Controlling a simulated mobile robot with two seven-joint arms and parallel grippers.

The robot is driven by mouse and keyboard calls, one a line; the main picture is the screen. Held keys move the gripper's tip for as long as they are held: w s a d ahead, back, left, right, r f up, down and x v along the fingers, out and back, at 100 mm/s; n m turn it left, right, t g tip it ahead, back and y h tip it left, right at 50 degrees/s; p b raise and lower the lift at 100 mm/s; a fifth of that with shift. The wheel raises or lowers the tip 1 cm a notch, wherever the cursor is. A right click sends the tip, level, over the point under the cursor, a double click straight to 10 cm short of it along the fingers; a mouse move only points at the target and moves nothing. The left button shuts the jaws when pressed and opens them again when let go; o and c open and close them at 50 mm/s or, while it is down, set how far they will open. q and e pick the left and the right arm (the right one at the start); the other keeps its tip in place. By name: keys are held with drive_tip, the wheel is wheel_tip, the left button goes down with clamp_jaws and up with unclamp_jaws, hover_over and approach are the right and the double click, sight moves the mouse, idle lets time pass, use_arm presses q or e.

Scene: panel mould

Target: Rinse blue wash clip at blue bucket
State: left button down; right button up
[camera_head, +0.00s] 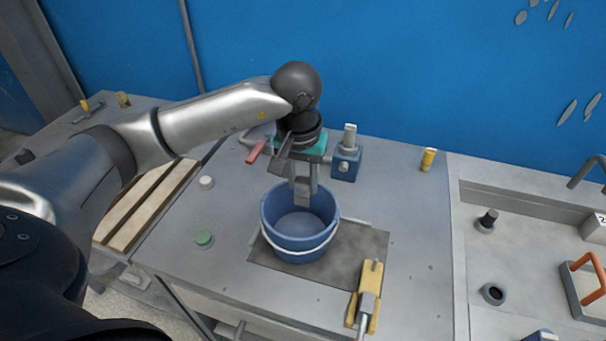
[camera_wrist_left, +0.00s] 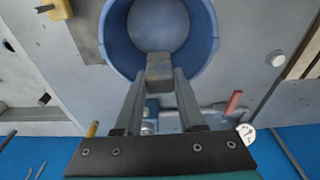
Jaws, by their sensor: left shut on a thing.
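The blue bucket (camera_head: 300,246) stands upright on a dark mat on the grey bench, its pale handle lowered across the front. My left gripper (camera_head: 304,186) points down over the bucket's mouth, near its back rim. It is shut on a small block-like piece that I take to be the wash clip (camera_head: 301,200). The piece looks grey, and no blue shows on it. In the left wrist view the clip (camera_wrist_left: 160,74) sits between the fingertips, against the bucket's (camera_wrist_left: 117,42) open inside. I cannot tell whether it touches water. My right gripper is out of view.
A blue block with a grey knob (camera_head: 346,162) stands close behind the bucket. A red-handled tool (camera_head: 256,152) lies behind it to the left.

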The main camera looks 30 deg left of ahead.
use_arm(q)
drive_tip(key=shift+f+b, duration=2.75)
drive_tip(key=shift+f, duration=1.95)
drive_tip(key=p, duration=0.9)
approach(304, 177)
drive_tip(key=shift+w+f, duration=0.2)
drive_tip(key=shift+f, duration=1.05)
drive_tip(key=shift+w+f, duration=0.25)
drive_tip(key=shift+f, duration=1)
drive_tip(key=shift+r, duration=0.1)
